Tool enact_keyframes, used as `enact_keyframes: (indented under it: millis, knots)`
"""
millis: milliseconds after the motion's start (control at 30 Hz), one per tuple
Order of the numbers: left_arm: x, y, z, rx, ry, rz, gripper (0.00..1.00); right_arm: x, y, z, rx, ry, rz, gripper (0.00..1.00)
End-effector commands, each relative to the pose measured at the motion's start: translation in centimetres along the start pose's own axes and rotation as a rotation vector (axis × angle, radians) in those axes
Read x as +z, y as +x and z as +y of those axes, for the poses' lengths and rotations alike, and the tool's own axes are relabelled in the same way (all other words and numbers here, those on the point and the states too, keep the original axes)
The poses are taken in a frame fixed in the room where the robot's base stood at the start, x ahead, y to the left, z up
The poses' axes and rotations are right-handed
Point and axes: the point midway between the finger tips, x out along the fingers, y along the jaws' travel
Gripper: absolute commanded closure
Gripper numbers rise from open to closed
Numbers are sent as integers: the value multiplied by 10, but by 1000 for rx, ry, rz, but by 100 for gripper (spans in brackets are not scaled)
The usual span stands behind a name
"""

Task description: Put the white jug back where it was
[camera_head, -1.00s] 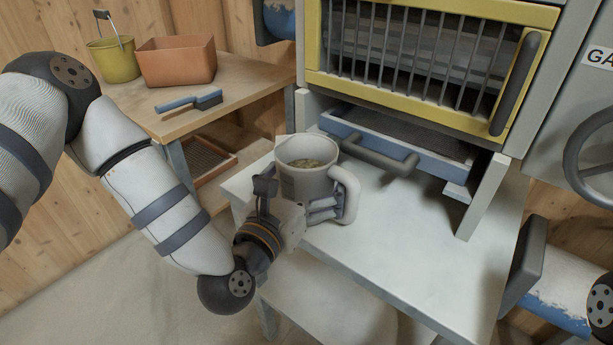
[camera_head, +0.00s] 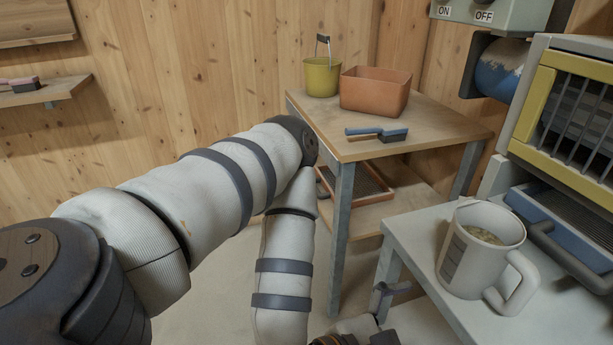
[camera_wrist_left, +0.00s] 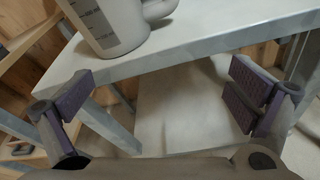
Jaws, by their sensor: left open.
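The white jug (camera_head: 465,262) stands upright on the pale table (camera_head: 425,230) at the right of the head view. Grainy contents show inside it and its handle points to the lower right. In the left wrist view the lower part of the jug (camera_wrist_left: 112,22) and its dark scale marks show at the top, near the table edge. My left gripper (camera_wrist_left: 163,92) is open and empty, apart from the jug and in front of the table edge. In the head view only a bit of it shows at the bottom edge. My right gripper is not in view.
A wooden table (camera_head: 440,125) at the back holds a yellow-green bucket (camera_head: 322,77), an orange bin (camera_head: 375,92) and a blue brush (camera_head: 377,132). A mesh tray (camera_head: 360,182) lies below. The machine with a yellow grille (camera_head: 545,105) and blue drawer (camera_head: 570,225) stands right of the jug.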

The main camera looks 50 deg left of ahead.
Motion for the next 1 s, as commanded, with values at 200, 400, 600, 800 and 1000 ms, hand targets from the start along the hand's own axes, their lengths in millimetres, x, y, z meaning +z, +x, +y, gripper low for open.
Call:
enact_keyframes:
  millis: [200,400,600,800,1000]
  knots:
    - [-186,-134,-119,-1029,1223,278,0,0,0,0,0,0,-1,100]
    - [-252,-266,-103,-1846,1674,-7,0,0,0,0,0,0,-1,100]
    - [-257,-294,-94,-2023,1708,-127,0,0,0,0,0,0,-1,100]
    - [-251,-290,-90,-2000,1726,-120,0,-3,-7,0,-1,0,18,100]
    - [-208,-260,-64,-1860,1860,-74,0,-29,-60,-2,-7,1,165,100]
